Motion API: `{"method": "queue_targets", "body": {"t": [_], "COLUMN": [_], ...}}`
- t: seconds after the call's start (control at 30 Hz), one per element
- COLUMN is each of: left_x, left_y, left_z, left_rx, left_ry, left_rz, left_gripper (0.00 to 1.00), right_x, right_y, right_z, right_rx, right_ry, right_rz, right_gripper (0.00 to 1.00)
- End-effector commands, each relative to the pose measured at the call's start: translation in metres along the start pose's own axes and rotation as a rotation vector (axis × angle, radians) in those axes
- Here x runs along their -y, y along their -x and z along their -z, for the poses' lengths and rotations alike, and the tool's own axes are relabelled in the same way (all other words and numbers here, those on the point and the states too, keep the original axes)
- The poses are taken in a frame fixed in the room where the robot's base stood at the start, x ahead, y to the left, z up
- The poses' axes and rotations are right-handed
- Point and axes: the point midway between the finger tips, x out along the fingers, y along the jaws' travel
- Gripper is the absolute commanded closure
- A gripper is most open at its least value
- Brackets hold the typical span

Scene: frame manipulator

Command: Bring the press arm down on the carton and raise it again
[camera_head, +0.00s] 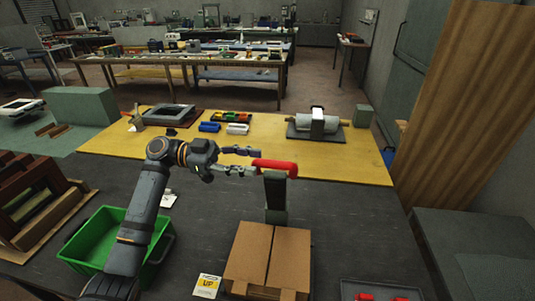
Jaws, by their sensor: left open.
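The press arm has a red handle (276,168) at its top, above a dark grey post (275,200). The handle looks raised, well clear of the carton. The carton (268,255) is a closed brown box in front of the post, with a seam down its top. My left gripper (256,161) comes in from the left and is open, with its fingertips at the left end of the red handle. I cannot tell whether the fingers touch it. My right gripper is not in view.
A green bin (85,240) stands at the left, partly behind my left arm. A grey tray (350,289) with red parts is at the front right. Wooden frames (28,200) stand far left. Dark tabletop right of the post is clear.

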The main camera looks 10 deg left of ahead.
Motion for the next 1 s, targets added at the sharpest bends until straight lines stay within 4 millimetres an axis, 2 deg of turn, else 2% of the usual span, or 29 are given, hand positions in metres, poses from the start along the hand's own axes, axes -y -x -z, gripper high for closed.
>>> {"method": "queue_targets", "body": {"t": [0.03, 0.2, 0.27, 0.37, 0.6, 0.9, 1.0], "left_x": [0.001, 0.000, 0.000, 0.000, 0.000, 0.000, 0.000], "left_y": [-0.012, -0.038, -0.044, -0.048, -0.049, -0.049, -0.049], "left_z": [0.006, 0.004, 0.003, 0.001, -0.001, -0.001, -0.001], "left_rx": [-0.004, -0.002, -0.002, 0.001, 0.001, 0.001, 0.001], "left_ry": [0.002, 0.001, 0.001, 0.001, 0.001, 0.001, 0.001], "left_rz": [-0.003, -0.002, -0.002, 0.000, 0.000, 0.000, 0.000], "left_gripper": [0.57, 0.57, 0.57, 0.57, 0.57, 0.98, 1.00], "right_x": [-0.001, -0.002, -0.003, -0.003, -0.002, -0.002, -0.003], "right_y": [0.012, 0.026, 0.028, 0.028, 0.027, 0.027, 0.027], "right_z": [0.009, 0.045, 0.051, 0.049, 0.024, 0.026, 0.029], "right_rx": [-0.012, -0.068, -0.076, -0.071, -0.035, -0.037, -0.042], "right_ry": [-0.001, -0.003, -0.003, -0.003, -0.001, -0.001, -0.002], "right_rz": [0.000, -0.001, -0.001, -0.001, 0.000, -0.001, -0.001], "right_gripper": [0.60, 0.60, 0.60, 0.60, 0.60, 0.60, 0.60]}}
